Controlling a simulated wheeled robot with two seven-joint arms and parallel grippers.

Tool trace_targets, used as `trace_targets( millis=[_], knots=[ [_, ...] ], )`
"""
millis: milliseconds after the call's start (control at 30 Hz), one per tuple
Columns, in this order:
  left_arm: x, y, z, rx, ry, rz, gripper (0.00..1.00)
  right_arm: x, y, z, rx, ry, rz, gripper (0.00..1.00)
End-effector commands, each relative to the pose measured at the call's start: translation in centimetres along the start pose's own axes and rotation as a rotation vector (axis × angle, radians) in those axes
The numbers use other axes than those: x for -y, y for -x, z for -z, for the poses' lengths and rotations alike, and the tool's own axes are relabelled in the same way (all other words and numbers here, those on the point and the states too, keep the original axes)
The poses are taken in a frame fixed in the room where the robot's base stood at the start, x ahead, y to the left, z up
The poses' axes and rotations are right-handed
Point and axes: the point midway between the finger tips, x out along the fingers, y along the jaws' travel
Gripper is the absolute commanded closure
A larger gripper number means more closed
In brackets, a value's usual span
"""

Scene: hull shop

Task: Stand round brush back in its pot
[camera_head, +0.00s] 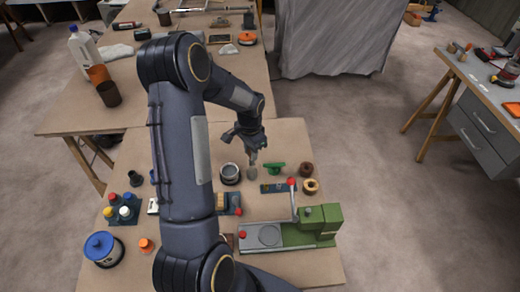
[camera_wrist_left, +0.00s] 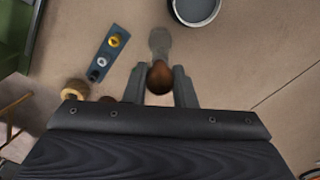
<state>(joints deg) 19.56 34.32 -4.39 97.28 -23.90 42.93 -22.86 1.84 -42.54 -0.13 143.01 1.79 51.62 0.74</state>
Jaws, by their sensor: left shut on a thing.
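My left gripper (camera_head: 252,146) is shut on the round brush (camera_head: 252,171), which hangs below the fingers with its grey head down, just to the right of the pot. In the left wrist view the brush's round brown handle end (camera_wrist_left: 160,77) sits between the fingertips (camera_wrist_left: 160,88), and its grey head shows beyond. The pot (camera_head: 230,174) is a round grey vessel with a dark rim, standing on the bench; part of it also shows at the top of the left wrist view (camera_wrist_left: 196,10). The brush is outside the pot. My right gripper is not in view.
A green object (camera_head: 275,168) lies right of the brush, near a blue strip (camera_head: 270,188) and two rolls (camera_head: 311,186). A green machine (camera_head: 327,232) stands at the front right. A blue-lidded tin (camera_head: 101,246) and small bottles (camera_head: 124,212) stand at left.

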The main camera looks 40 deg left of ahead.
Motion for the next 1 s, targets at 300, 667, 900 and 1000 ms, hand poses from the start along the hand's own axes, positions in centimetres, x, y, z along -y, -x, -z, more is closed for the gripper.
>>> trace_targets(
  millis=[300,667,900,1000],
  knots=[
    [0.0,-2.3,0.0,0.002,-0.001,0.0,0.99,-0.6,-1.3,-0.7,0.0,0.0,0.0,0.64],
    [0.0,-5.6,0.0,0.001,-0.001,0.0,0.99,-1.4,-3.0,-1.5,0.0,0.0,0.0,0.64],
    [0.0,-5.7,0.0,0.0,-0.001,0.0,0.99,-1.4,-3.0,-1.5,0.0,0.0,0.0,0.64],
    [0.0,-5.7,0.0,0.0,-0.001,0.0,0.99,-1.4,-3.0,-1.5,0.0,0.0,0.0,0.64]
  ],
)
